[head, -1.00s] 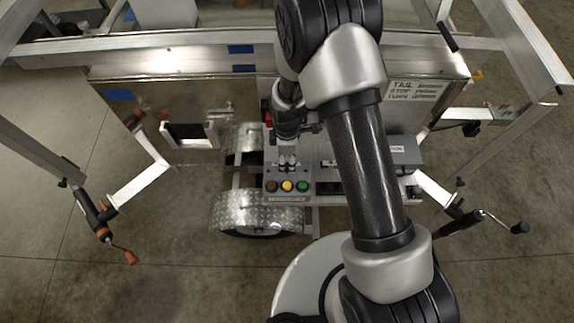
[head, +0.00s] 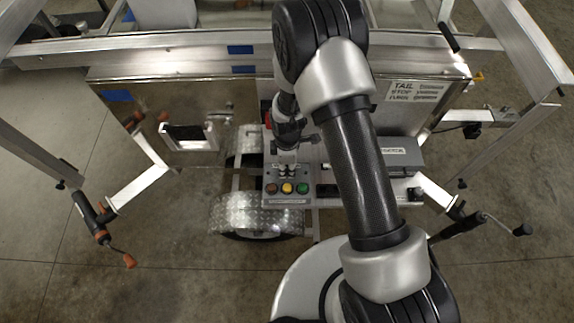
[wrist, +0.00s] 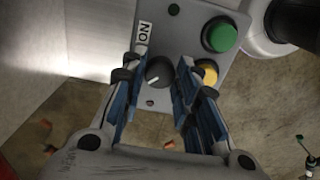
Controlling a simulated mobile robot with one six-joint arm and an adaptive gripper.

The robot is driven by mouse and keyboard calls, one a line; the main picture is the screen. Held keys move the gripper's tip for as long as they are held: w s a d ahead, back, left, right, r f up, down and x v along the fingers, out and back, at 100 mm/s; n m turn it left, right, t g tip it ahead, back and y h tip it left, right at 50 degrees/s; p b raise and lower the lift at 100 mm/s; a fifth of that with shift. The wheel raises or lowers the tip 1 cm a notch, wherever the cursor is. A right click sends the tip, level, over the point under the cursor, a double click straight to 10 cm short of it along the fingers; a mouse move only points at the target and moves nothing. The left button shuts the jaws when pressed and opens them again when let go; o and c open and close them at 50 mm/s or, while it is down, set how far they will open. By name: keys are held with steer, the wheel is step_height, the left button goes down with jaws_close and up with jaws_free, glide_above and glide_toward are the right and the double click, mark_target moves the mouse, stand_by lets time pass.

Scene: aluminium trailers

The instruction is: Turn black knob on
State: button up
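The black knob (wrist: 159,72) sits on a grey control panel (wrist: 180,20) in the wrist view, with a white mark on its lower edge. An "ON" label (wrist: 143,33) is beside it, above in the picture. My gripper (wrist: 158,88) is open, with one blue-lined finger on each side of the knob and gaps visible between them and it. I cannot tell how deep the fingers reach. In the head view my gripper (head: 287,169) is over the panel's back part, just behind its buttons, and the knob is hidden there.
The panel has a red button (head: 271,188), a yellow button (head: 287,188) and a green button (head: 303,188); green (wrist: 220,35) and yellow (wrist: 208,76) show beside the right finger in the wrist view. Trailer rails lie behind.

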steer(key=c, duration=0.5)
steer(key=shift+c, duration=0.2)
steer(key=shift+m, duration=0.3)
steer(key=m, duration=0.3)
steer(key=shift+m+b, duration=0.3)
steer(key=shift+b, duration=0.05)
steer(key=m, duration=0.3)
steer(key=shift+m, duration=0.3)
steer(key=m+b, duration=0.1)
steer(key=m, duration=0.9)
